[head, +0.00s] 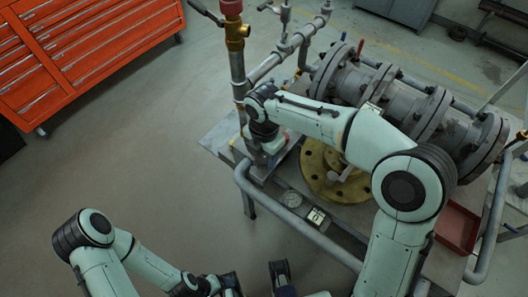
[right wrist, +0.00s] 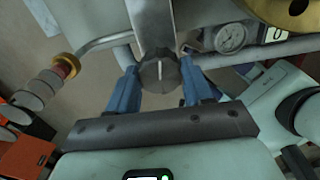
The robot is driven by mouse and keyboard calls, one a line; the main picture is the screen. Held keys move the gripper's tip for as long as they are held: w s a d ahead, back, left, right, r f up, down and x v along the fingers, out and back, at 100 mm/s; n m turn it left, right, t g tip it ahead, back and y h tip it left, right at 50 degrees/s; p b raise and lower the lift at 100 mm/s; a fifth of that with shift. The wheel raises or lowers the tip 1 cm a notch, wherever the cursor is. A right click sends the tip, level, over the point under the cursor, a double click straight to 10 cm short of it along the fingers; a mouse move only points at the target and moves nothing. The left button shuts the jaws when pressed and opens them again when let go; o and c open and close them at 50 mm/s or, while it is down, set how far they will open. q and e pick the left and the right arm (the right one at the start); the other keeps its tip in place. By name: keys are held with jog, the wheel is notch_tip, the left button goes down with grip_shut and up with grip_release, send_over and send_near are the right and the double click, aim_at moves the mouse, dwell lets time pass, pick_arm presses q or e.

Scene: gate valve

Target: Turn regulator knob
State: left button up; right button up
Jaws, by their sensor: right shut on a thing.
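The regulator knob (right wrist: 159,76) is a dark grey, ribbed round knob with a pale pointer mark, at the upper middle of the right wrist view. My right gripper (right wrist: 160,80) has one blue finger on each side of it and is shut on it. In the head view my right gripper (head: 264,158) points down at the left edge of the workbench, and my own wrist hides the knob. My left arm is at the lower left of the head view. Its gripper end at the bottom edge is partly cut off, so its opening is unclear.
The workbench (head: 222,138) carries a flanged grey pipe valve (head: 385,95), a yellow flange (head: 318,180), a gauge (head: 292,198) and a red tray (head: 458,228). A pipe rail (head: 300,228) runs along its front. A red tool cabinet (head: 80,50) stands far left. The floor between is clear.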

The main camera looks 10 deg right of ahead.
jog(key=m+p, duration=0.1)
jog(key=m, duration=0.3)
jog(key=shift+r+m+p, duration=0.1)
jog(key=shift+m+p, duration=0.2)
jog(key=shift+p, duration=0.05)
jog(key=m+p, duration=0.1)
jog(key=m, duration=0.2)
jog(key=shift+m, duration=0.3)
jog(key=m, duration=0.3)
jog(key=shift+m, duration=0.3)
jog(key=m, duration=0.6)
jog(key=shift+s+p, duration=0.1)
jog(key=shift+p, duration=0.3)
jog(key=m, duration=0.6)
jog(key=shift+m, duration=0.4)
jog(key=o, duration=1)
jog(key=shift+o, duration=0.2)
